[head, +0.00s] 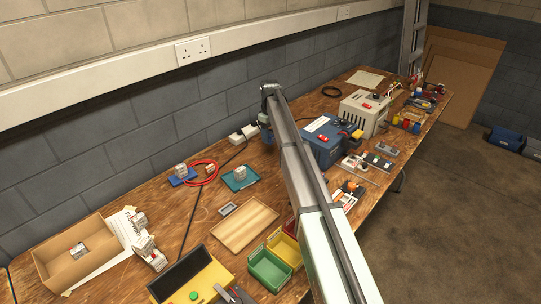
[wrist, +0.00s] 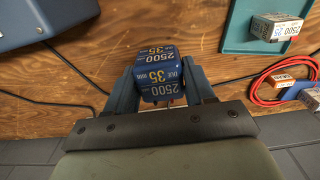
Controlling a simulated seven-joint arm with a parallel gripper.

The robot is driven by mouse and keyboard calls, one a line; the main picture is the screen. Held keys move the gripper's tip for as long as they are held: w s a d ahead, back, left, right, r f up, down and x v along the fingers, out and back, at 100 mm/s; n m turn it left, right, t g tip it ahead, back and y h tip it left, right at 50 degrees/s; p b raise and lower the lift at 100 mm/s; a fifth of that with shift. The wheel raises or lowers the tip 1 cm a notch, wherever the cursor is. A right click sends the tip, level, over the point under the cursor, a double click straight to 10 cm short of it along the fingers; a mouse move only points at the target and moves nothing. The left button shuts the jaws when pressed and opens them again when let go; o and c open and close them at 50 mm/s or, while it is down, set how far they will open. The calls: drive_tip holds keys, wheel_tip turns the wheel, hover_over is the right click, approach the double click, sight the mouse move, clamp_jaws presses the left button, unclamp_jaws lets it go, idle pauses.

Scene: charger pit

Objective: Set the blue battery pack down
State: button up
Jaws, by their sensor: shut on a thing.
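The blue battery pack (wrist: 157,72), labelled 2500 and 35 in white and yellow, sits between the fingers of my gripper (wrist: 160,82) in the wrist view. My gripper is shut on it. Wooden tabletop shows beyond and around the pack; I cannot tell how far above the wood it is, or whether it touches. In the head view my arm reaches over the bench towards the wall, and the pack and fingertips are mostly hidden behind it.
A wooden tray (head: 244,222) and green bin (head: 268,268) are nearer the front.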

sight(270, 133)
wheel_tip(270, 133, down, 9)
drive_tip(key=shift+r, duration=0.1)
idle(0.4)
drive_tip(key=o, duration=1.2)
drive_tip(key=shift+f, duration=0.2)
wheel_tip(270, 133, up, 12)
drive_tip(key=shift+r, duration=0.2)
